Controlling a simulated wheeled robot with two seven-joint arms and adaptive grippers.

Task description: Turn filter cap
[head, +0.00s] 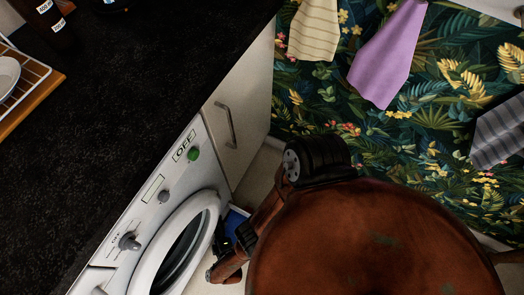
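A white washing machine (150,205) stands under the dark worktop at the lower left, tilted in the picture. Its round door (205,212) looks shut. A green knob (193,153) sits beside the OFF label (184,147), with a small grey knob (164,196) and a larger grey dial (129,242) further down the panel. I cannot make out a filter cap; the machine's lower front is hidden or out of frame. Rust-brown and black parts of mine cover the area beside the door.
A dark speckled worktop (125,95) fills the upper left, with a dish rack (30,85) and dark jars (50,20) on it. A white cupboard (240,105) with a metal handle (226,125) adjoins the machine. A blue thing (236,217) lies low by the door. Neckties (390,50) hang against leafy wallpaper.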

